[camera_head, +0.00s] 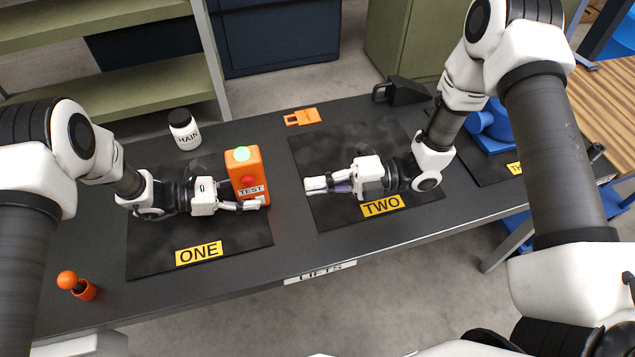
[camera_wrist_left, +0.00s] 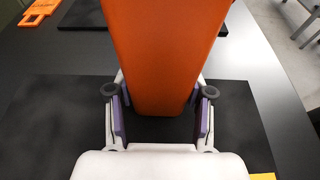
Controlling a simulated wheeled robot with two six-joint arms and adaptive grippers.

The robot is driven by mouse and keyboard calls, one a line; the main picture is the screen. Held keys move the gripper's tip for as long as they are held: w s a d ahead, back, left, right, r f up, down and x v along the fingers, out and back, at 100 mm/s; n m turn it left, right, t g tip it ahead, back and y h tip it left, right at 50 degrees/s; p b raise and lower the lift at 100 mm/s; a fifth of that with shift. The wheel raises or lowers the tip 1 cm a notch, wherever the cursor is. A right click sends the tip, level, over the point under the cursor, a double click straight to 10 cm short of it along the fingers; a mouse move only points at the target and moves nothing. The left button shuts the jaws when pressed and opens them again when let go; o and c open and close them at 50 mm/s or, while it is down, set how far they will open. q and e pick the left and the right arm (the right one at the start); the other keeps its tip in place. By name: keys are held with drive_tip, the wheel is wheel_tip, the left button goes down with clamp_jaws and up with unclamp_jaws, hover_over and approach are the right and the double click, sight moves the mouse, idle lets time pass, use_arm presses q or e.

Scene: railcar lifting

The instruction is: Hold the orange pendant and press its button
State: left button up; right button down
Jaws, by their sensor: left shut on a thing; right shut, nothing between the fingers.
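The orange pendant (camera_head: 245,165) stands upright at the right edge of the mat labelled ONE. It has a green button on top, a red button below it and a TEST label. My left gripper (camera_head: 256,203) is shut on its lower part from the left. In the left wrist view the pendant (camera_wrist_left: 162,50) sits between the two fingers of my left gripper (camera_wrist_left: 160,118). My right gripper (camera_head: 316,186) is shut and empty over the mat labelled TWO, to the right of the pendant and apart from it, its fingertips pointing left.
A white CHAIN jar (camera_head: 184,132) stands behind my left arm. An orange tag (camera_head: 302,117) lies behind the pendant and also shows in the left wrist view (camera_wrist_left: 52,18). An orange-knobbed peg (camera_head: 78,286) is at the front left. A blue object (camera_head: 492,127) stands at the right.

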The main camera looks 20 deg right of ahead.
use_arm(q)
drive_tip(key=o, duration=1.1)
drive_tip(key=v, duration=1.2)
drive_tip(key=shift+r, duration=0.1)
